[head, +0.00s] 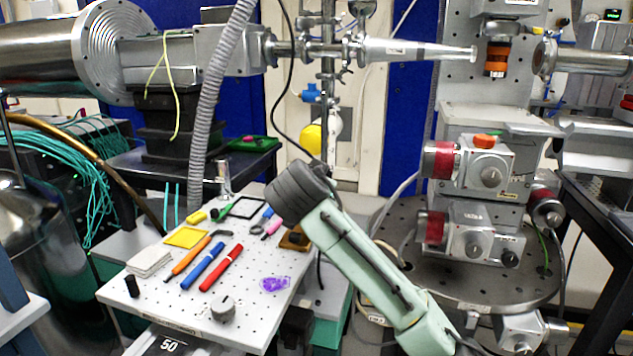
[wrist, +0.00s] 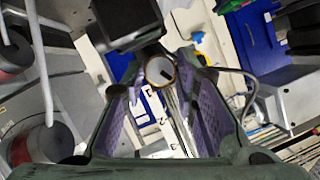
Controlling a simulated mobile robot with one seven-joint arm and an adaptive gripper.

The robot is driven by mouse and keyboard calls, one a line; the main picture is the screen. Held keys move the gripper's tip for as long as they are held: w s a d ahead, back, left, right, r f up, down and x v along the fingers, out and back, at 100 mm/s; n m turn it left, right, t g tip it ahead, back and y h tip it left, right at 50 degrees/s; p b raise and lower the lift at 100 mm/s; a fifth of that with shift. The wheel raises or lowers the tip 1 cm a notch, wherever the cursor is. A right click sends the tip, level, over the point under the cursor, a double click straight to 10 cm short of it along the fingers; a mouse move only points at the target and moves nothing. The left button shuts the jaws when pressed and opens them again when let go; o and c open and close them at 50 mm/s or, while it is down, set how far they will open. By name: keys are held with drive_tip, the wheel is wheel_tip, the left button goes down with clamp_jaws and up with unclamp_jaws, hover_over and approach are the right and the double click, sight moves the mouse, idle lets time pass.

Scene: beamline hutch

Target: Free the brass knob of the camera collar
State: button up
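An upright orange-and-black cylinder (head: 497,58) hangs below a metal block at the upper right of the head view. I cannot tell whether it is the camera with its collar, and I cannot pick out the brass knob for sure. In the wrist view my gripper (wrist: 163,108) is open, its two purple-padded fingers spread apart. A round pale thing with a brass-coloured rim (wrist: 160,71) shows beyond the gap between them, apparently not gripped. I cannot tell what it is. In the head view my gripper does not show.
A perforated white board (head: 255,310) holds pens, a grey knob (head: 223,309), a purple patch (head: 275,284) and small tools. A tapered metal nozzle (head: 420,49) points at the orange-and-black cylinder. A motor stage (head: 480,165) with red-banded motors stands on a round perforated plate (head: 405,223).

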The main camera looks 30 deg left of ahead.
clamp_jaws()
drive_tip(key=shift+a, duration=0.1)
drive_tip(key=shift+n+h+p, duration=0.5)
drive_tip(key=shift+n+p, duration=0.2)
drive_tip(key=shift+a+n+t+h+p, duration=0.15)
drive_tip(key=shift+n+t+h+p, duration=0.15)
drive_tip(key=shift+n+h+p, duration=0.55)
drive_tip(key=shift+n, duration=0.45)
drive_tip(key=shift+o, duration=2.1)
unclamp_jaws()
